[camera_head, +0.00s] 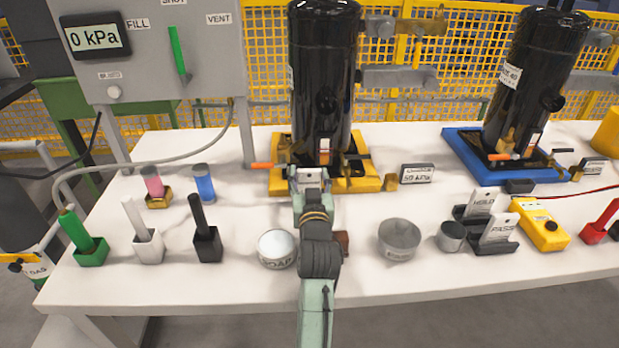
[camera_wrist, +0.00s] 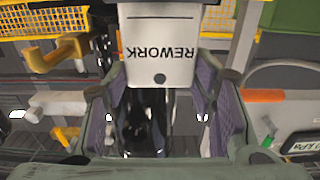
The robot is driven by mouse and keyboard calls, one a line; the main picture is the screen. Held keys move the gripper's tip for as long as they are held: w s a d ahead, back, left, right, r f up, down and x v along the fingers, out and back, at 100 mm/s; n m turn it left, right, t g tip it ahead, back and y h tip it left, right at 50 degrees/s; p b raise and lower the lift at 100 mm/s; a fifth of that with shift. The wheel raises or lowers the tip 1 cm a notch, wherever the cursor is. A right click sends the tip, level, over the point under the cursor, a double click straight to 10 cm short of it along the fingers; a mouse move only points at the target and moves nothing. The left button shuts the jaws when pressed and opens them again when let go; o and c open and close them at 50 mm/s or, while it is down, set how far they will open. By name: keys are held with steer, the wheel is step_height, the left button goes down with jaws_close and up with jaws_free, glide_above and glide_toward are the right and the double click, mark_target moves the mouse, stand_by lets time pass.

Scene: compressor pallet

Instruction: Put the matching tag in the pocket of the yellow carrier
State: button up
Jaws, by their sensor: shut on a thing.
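My gripper (camera_head: 308,182) is shut on a white tag (camera_head: 311,176) in front of the yellow carrier (camera_head: 368,186). In the wrist view the tag (camera_wrist: 160,40) reads REWORK, upside down in the picture, with a dark hole near its edge. It sits between the two fingers of my gripper (camera_wrist: 160,88). The yellow carrier bears a tall black compressor (camera_head: 320,75). My gripper and the tag hide part of its front edge. I cannot make out the pocket, nor whether the tag touches the carrier. Two other tags, HOLD (camera_head: 482,200) and PASS (camera_head: 499,229), stand in dark holders at the right.
A blue carrier (camera_head: 470,158) with another black compressor (camera_head: 530,70) stands at the right. A kPa sign (camera_head: 417,173) stands beside the yellow carrier. A SOAP tin (camera_head: 277,248) and a grey bowl (camera_head: 399,240) flank my arm. A grey hose (camera_head: 150,165) crosses the table's left side.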

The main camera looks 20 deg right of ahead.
steer(key=shift+f, duration=0.3)
steer(key=o, duration=1.1)
steer(key=c, duration=0.4)
steer(key=shift+o, duration=0.2)
steer(key=shift+r, duration=0.1)
step_height(320, 180, up, 7)
steer(key=p, duration=0.5)
